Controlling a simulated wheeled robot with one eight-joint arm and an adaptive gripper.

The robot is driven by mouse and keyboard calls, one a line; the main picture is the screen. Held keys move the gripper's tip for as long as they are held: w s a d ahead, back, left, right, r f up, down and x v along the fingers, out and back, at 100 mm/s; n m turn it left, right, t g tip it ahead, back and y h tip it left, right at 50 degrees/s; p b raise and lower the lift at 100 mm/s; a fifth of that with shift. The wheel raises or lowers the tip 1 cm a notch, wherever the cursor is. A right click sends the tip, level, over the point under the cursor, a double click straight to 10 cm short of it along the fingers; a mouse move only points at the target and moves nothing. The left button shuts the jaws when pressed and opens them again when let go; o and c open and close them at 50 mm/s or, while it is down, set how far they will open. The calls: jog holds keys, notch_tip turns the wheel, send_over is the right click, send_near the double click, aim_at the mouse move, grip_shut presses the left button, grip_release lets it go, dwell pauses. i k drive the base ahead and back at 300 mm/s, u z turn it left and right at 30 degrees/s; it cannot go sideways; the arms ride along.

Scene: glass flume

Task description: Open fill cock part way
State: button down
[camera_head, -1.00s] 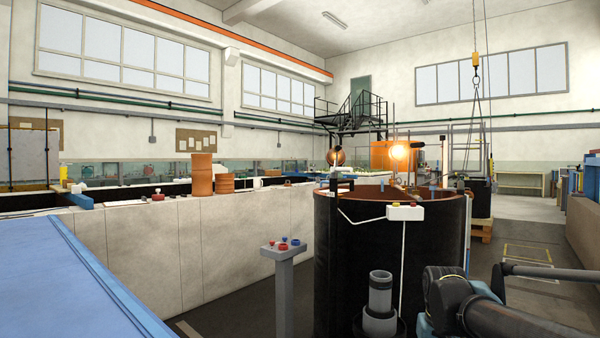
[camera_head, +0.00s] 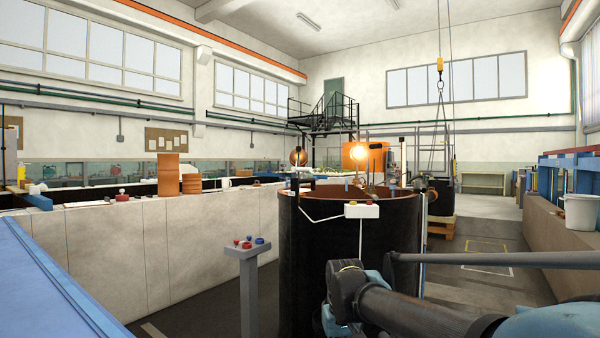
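I cannot make out a fill cock for certain. My dark arm reaches in from the lower right and covers the tank's lower right part. My gripper does not show.
A long pale wall (camera_head: 150,245) runs along the left, with orange-brown cylinders (camera_head: 168,175) on top. A blue surface (camera_head: 50,285) fills the lower left. A white bucket (camera_head: 581,212) stands at the right. Floor is clear right of the tank, near a wooden pallet (camera_head: 440,227).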

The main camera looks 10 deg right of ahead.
aim_at(294, 170)
jog(key=z, duration=0.05)
jog(key=k, duration=1.1)
jog(key=u, duration=0.35)
jog(key=i, duration=1.8)
jog(key=z, duration=0.5)
